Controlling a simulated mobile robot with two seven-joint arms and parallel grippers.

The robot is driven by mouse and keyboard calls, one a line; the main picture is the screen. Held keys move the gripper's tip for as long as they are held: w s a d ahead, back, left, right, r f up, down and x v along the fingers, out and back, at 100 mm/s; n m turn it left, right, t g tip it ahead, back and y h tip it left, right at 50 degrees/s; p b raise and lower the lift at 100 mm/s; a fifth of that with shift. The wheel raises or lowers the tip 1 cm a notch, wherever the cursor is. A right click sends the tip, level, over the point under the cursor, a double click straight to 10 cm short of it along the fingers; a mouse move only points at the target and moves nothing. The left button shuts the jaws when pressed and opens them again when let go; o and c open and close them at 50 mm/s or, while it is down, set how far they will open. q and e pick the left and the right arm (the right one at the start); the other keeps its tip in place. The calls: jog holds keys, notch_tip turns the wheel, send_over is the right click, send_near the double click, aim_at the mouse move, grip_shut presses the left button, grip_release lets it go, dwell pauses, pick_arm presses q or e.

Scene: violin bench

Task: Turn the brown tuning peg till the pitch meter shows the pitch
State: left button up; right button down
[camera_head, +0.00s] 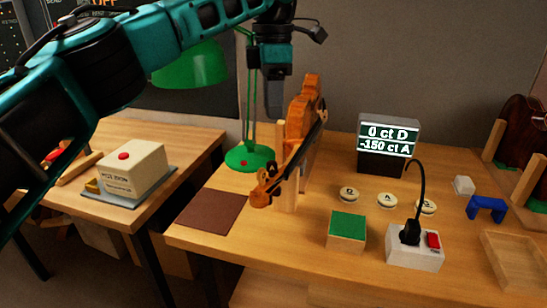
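The violin (303,110) stands on edge in a wooden holder (283,150) on the bench, its neck and pegbox (262,190) toward me. Pegs show as small shapes at the pegbox; I cannot clearly pick out the brown one. The pitch meter (388,143) stands behind to the right and reads "0 ct D" and "-150 ct A". My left gripper (274,97) points down beside the violin body, above and behind the pegbox, apart from the pegs. Its fingers overlap from this angle, so its opening is unclear. My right gripper is out of view.
A green lamp (249,158) stands behind the violin. A brown mat (209,211), a green-topped block (347,229), lettered discs (387,200) and a white switch box (414,250) with a black cable lie around. A blue bracket (486,208) and tray (515,262) are right.

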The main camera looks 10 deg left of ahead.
aim_at(272, 168)
pick_arm(q)
notch_tip(272, 168, down, 13)
jog(key=shift+r+b, duration=0.15)
jog(key=shift+b, duration=0.25)
grip_shut()
dwell(0.4)
